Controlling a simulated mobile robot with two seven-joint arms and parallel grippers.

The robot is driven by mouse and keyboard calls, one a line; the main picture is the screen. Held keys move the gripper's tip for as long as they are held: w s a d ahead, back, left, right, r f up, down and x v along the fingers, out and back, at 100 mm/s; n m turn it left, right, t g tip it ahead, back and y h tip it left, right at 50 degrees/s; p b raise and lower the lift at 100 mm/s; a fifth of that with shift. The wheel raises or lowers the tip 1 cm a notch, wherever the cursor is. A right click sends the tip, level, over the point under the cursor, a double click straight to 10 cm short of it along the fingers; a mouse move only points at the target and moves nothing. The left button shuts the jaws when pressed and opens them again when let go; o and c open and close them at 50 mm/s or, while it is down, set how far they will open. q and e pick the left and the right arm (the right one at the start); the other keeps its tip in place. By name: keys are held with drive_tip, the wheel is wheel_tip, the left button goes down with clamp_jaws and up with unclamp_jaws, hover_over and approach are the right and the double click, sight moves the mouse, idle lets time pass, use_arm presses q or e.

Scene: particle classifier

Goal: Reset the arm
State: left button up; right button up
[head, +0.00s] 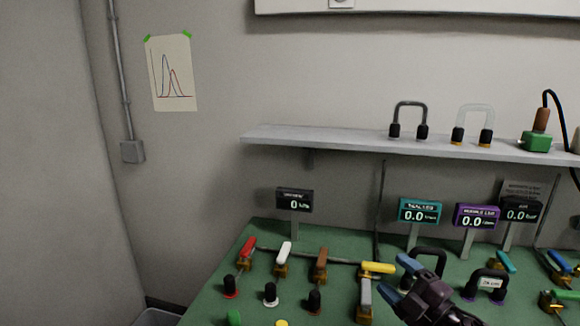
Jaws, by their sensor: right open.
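My right gripper (398,279) is at the lower right of the head view, over the green panel (215,305). Its two blue-grey fingers are spread apart and nothing shows between them. The fingers point left, close to a yellow-handled lever (378,268) and a grey-handled lever (365,292). I cannot tell whether they touch either one. A black U-shaped handle (428,252) stands just behind the gripper and is partly hidden by it. My left gripper is not in view.
Red (247,248), white (285,252) and brown (321,258) levers stand left of the gripper, with several black knobs in front. Small displays (294,200) line the panel's back. A shelf (300,137) above carries two U-shaped links (408,112) and a green plug (536,141).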

drive_tip(key=s+d+f+m+h, duration=0.1)
drive_tip(key=s+f+m+h, duration=0.1)
drive_tip(key=f+m, duration=0.2)
drive_tip(key=s+d+f+m+g+h, duration=0.1)
drive_tip(key=s+d+f+m+h, duration=0.1)
drive_tip(key=s+f+m+h, duration=0.1)
drive_tip(key=s+d+f+m+h, duration=0.1)
drive_tip(key=s+f+m+h, duration=0.1)
drive_tip(key=f+m, duration=0.3)
drive_tip(key=shift+s+d+f+m+h, duration=0.1)
drive_tip(key=shift+s+f+m+h, duration=0.1)
drive_tip(key=shift+s+f, duration=0.35)
drive_tip(key=shift+s+d+f+m+h, duration=0.1)
drive_tip(key=shift+s+f+h, duration=0.1)
drive_tip(key=shift+f, duration=0.55)
drive_tip(key=s+d+f+m+g+h, duration=0.1)
drive_tip(key=s+f+m+g, duration=0.1)
drive_tip(key=s+f, duration=0.4)
drive_tip(key=s+f+m+g+h, duration=0.2)
drive_tip(key=s+f, duration=0.5)
drive_tip(key=s, duration=0.6)
drive_tip(key=m+g, duration=0.1)
drive_tip(key=m, duration=0.1)
drive_tip(key=shift+s+d+f+m, duration=0.15)
drive_tip(key=shift+s+d+m, duration=0.1)
drive_tip(key=shift+d+m, duration=0.15)
